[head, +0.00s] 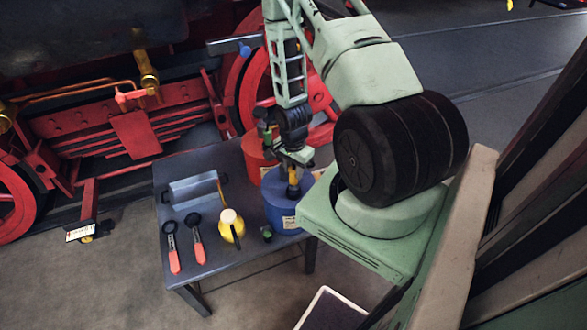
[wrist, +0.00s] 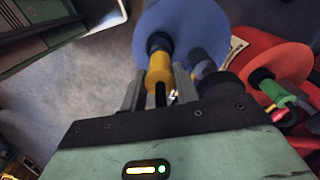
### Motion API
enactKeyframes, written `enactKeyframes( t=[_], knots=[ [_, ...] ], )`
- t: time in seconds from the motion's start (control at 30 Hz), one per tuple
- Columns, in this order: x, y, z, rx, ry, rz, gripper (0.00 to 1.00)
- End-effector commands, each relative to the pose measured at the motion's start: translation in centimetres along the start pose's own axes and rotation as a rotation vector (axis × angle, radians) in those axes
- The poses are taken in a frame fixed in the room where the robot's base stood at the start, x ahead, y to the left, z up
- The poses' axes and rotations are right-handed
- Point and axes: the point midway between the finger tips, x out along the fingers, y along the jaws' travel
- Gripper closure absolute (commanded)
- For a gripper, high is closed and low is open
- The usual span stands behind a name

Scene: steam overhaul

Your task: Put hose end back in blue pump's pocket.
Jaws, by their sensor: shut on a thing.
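The blue pump (head: 286,206) stands on the grey table, a round blue drum with a pale label; its blue top (wrist: 190,30) fills the upper middle of the wrist view. My gripper (head: 294,163) is above the pump, its jaws (wrist: 158,92) shut on a yellow piece (wrist: 159,68), which looks like the hose end. The yellow piece (head: 293,177) has a black collar on the side facing the blue top. I cannot tell whether that collar is seated in the pocket or just over it. The rest of the hose is not clearly visible.
A red pump (head: 257,155) with a green fitting (wrist: 277,90) stands close behind the blue one. On the table (head: 196,282) are a yellow oil can (head: 231,228), two red-handled tools (head: 197,245), a grey tray (head: 193,190) and a small dark cup (head: 267,233). The red-wheeled locomotive is behind.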

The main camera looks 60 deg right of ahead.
Motion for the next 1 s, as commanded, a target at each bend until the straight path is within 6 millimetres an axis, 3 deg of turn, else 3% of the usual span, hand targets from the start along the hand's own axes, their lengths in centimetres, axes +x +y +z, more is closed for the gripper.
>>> enactKeyframes(
  t=[1.0],
  knots=[
    [2.1, 0.0, 0.0, 0.004, 0.001, -0.002, 1.00]
  ],
)
